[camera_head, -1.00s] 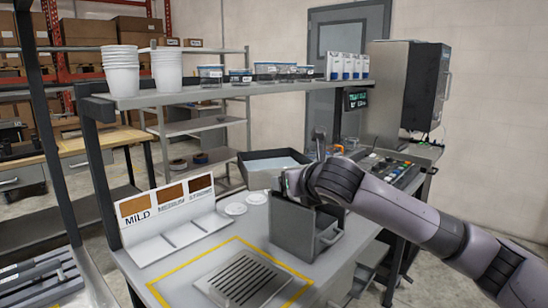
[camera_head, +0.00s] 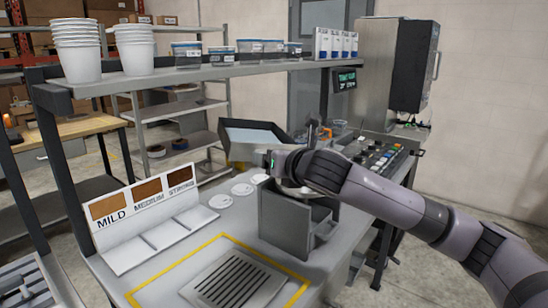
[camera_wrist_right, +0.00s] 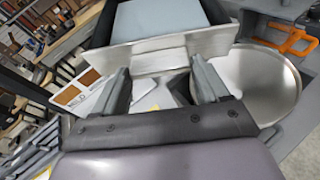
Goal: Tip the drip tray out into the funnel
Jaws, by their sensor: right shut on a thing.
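The drip tray (camera_head: 232,152) is a dark, shallow rectangular tray with a pale blue-grey surface inside. It is tilted and raised above the counter in the head view. Its metal near wall (camera_wrist_right: 160,52) fills the top of the right wrist view. My right gripper (camera_wrist_right: 160,66) is shut on the tray's near side; in the head view the gripper (camera_head: 270,160) is partly hidden by its own wrist. A round steel bowl, likely the funnel (camera_wrist_right: 268,82), lies just right of the tray in the wrist view. I cannot make it out surely in the head view. My left gripper is not in view.
A grey open-topped box (camera_head: 284,226) stands under my right wrist. A slotted grate (camera_head: 235,282) lies inside yellow lines at the front. A labelled sample stand (camera_head: 150,222) is at left. A shelf (camera_head: 200,75) with cups and tubs runs above. An orange part (camera_wrist_right: 292,40) is beside the bowl.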

